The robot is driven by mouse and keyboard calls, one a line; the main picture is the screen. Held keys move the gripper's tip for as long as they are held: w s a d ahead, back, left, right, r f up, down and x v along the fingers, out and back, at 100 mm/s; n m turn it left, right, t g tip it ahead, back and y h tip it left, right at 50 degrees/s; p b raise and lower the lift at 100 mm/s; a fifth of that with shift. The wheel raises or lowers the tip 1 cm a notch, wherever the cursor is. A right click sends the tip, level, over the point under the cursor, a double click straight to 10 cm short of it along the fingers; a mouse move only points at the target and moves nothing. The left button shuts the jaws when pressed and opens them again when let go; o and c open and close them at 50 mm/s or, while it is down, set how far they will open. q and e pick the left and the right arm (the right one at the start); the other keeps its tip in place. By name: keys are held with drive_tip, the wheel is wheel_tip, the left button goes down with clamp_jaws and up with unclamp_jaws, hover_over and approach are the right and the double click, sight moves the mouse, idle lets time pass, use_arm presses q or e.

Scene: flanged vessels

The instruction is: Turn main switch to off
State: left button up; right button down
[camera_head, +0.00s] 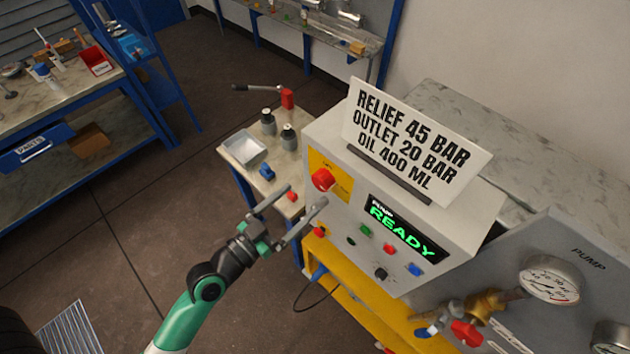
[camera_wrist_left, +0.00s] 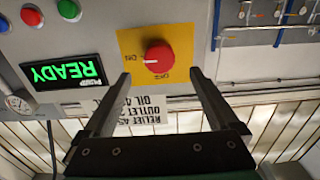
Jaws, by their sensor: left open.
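The main switch is a red round knob (camera_head: 323,179) on a yellow plate at the upper left of the control box front. In the left wrist view the knob (camera_wrist_left: 158,56) has a white mark pointing toward the ON label; an OFF label sits at another edge. The view is upside down. My left gripper (camera_head: 306,196) is open and empty in front of the box, close to the switch. In the left wrist view its fingertips (camera_wrist_left: 159,72) lie either side of the knob's line, seemingly short of it. My right gripper is not in view.
The box (camera_head: 440,275) has a green READY display (camera_head: 402,228), several coloured buttons and a sign (camera_head: 415,140) on top. A small side table (camera_head: 243,172) with a tray and bottles stands left of it. A gauge (camera_head: 549,280) and valves are at the right.

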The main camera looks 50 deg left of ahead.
sight(318, 184)
use_arm(q)
drive_tip(key=w+p, duration=0.1)
drive_tip(key=w, duration=0.5)
drive_tip(key=shift+w+a, duration=0.15)
drive_tip(key=shift+a, duration=0.05)
drive_tip(key=c, duration=1.4)
drive_tip(key=shift+n, duration=0.4)
drive_tip(key=n+p, duration=0.1)
drive_tip(key=n, duration=0.2)
drive_tip(key=n+p, duration=0.1)
drive_tip(key=n, duration=0.4)
drive_tip(key=n+p, duration=0.1)
drive_tip(key=n, duration=0.3)
drive_tip(key=shift+a+n, duration=0.1)
drive_tip(key=shift+n, duration=0.2)
drive_tip(key=shift+n+p, duration=0.3)
drive_tip(key=shift+n, duration=2)
